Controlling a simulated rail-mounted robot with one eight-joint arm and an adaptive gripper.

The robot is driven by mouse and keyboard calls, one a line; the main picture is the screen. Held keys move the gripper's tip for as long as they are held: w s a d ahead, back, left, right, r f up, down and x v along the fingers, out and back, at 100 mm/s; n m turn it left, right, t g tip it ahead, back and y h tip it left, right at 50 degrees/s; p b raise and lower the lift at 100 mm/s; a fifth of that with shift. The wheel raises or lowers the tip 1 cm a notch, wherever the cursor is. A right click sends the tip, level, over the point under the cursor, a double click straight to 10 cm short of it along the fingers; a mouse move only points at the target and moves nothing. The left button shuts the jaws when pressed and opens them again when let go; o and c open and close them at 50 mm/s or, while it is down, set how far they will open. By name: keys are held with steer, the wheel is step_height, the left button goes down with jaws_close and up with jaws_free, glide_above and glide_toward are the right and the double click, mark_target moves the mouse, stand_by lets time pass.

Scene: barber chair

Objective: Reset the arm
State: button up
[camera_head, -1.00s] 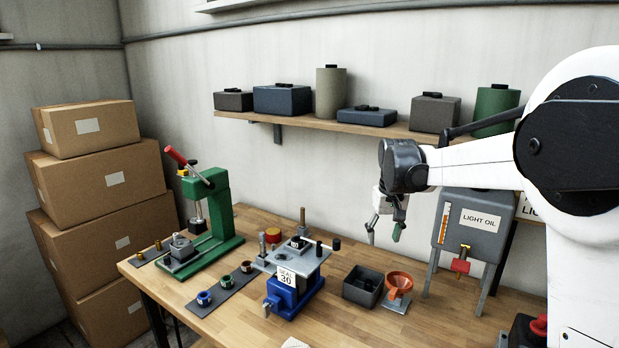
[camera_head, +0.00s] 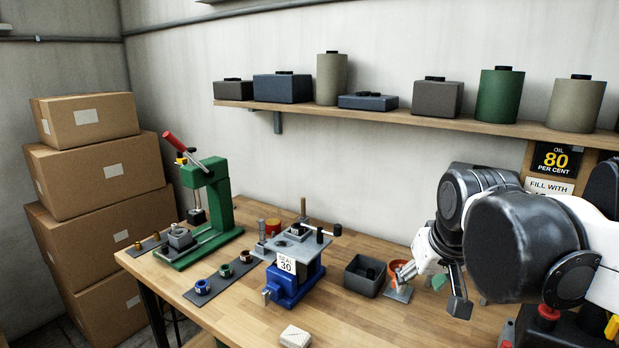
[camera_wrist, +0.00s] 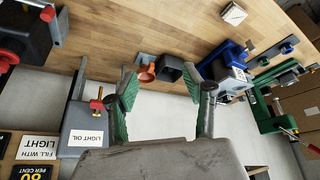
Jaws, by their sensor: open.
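My gripper (camera_head: 432,290) is at the right of the bench in the head view, fingers pointing down, partly covered by my own arm. In the wrist view, my gripper (camera_wrist: 158,88) has its two green-padded fingers spread wide with nothing between them. The orange funnel (camera_head: 396,268) is close beside the left finger in the head view; whether they touch cannot be told. In the wrist view, the funnel (camera_wrist: 146,73) shows beyond the gap between the fingertips. The grey light oil tank (camera_wrist: 82,128) is left of the fingers in the wrist view; my arm hides it in the head view.
A dark open box (camera_head: 364,278) stands left of the funnel. Further left are a blue vise (camera_head: 290,283) with a "SEAL 30" tag and a green press (camera_head: 218,205). A shelf (camera_head: 395,115) holds several containers. The front middle bench is mostly clear around a small white block (camera_head: 295,337).

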steer(key=s+f+t+b, duration=0.1)
steer(key=s+f+b, duration=0.1)
steer(key=s+f, duration=0.6)
steer(key=s, duration=0.3)
steer(key=shift+s+f+m+t, duration=0.15)
steer(key=shift+s+m+t, duration=0.15)
steer(key=shift+t, duration=0.1)
